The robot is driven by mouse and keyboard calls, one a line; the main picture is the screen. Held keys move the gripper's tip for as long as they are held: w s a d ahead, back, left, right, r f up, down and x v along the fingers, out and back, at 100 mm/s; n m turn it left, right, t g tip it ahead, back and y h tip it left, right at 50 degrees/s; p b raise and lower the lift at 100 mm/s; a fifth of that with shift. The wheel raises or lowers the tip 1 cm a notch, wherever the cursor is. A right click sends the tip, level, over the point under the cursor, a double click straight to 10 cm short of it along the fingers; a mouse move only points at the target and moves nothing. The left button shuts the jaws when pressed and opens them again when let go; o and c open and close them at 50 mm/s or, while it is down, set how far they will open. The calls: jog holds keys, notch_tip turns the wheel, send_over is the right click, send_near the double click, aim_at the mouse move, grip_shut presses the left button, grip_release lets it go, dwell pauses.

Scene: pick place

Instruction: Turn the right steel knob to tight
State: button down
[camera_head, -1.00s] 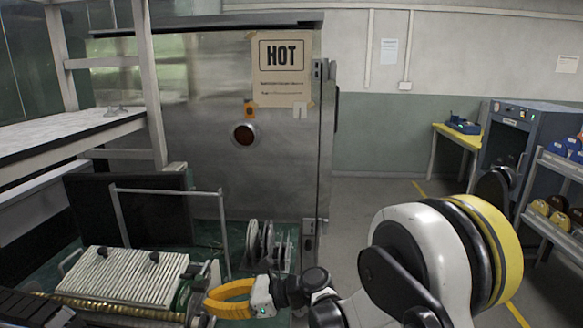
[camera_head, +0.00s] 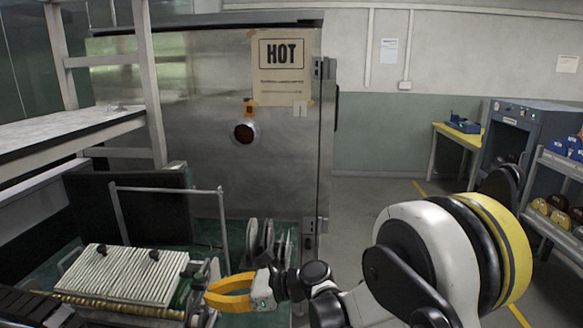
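A bench device with a ribbed pale plate (camera_head: 120,274) sits at lower left, with two small dark knobs on top, a left one (camera_head: 101,249) and a right one (camera_head: 154,255). A brass-coloured threaded rod (camera_head: 110,304) runs along its front. Grey metal parts (camera_head: 208,270) stand at the device's right end. I cannot tell which of these is the right steel knob. My gripper (camera_head: 208,294), with yellow fingers, points left at these end parts. Its tips overlap them in the picture, so contact and the finger gap are unclear.
A large steel cabinet with a HOT sign (camera_head: 283,67) stands behind the bench. Grey discs on a stand (camera_head: 262,240) are just behind my gripper. A dark panel (camera_head: 130,207) and a metal frame (camera_head: 220,215) rise behind the device. Open floor lies to the right.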

jog(key=d, duration=0.6)
jog(key=shift+s+b, duration=0.2)
jog(key=shift+b, duration=0.2)
